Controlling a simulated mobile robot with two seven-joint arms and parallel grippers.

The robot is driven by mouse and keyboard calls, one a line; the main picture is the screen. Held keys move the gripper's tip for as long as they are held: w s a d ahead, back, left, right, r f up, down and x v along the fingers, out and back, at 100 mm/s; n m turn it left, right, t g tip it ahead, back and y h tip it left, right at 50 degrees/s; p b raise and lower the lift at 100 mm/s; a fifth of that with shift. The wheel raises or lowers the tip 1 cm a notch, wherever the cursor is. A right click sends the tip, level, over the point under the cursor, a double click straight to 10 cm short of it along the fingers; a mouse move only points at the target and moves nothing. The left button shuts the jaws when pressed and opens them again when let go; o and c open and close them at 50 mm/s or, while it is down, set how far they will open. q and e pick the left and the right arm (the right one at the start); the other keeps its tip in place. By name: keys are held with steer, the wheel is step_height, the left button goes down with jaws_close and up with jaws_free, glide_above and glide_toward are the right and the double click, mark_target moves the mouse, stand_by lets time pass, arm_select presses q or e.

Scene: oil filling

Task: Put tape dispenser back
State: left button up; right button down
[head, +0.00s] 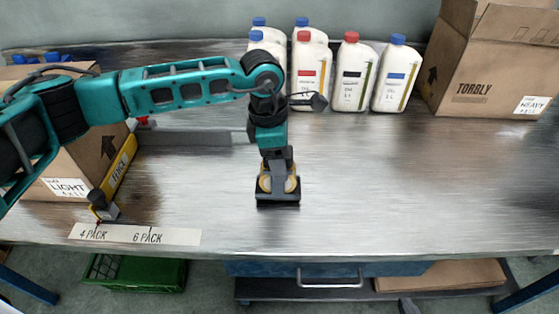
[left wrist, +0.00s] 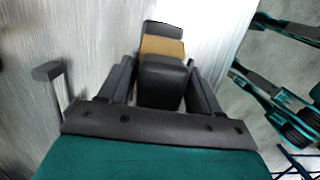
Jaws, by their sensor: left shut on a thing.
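The tape dispenser (head: 278,199) is black with a tan tape roll, near the middle front of the metal table. My left gripper (head: 278,178) points down over it and is shut on it, with fingers on both sides of the roll. In the left wrist view, the dispenser (left wrist: 162,47) shows its tan roll and black body between the two dark fingers. The dispenser looks upright and at the table surface; I cannot tell whether its base touches. My right gripper is not in view.
Several white bottles (head: 351,75) with red, black and blue caps or labels stand at the back. An open cardboard box (head: 490,60) is at the back right. A light box (head: 62,170), yellow bar (head: 120,165) and pack label strip (head: 135,235) lie left.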

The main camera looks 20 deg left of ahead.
arm_select(q)
steer(key=shift+f, duration=0.65)
steer(key=shift+f, duration=0.15)
steer(key=o, duration=1)
steer(key=shift+r, duration=0.25)
steer(key=r, duration=0.4)
steer(key=a+r, duration=0.1)
steer(key=r, duration=0.6)
steer(key=shift+s+a+r, duration=0.3)
steer(key=shift+a, duration=0.05)
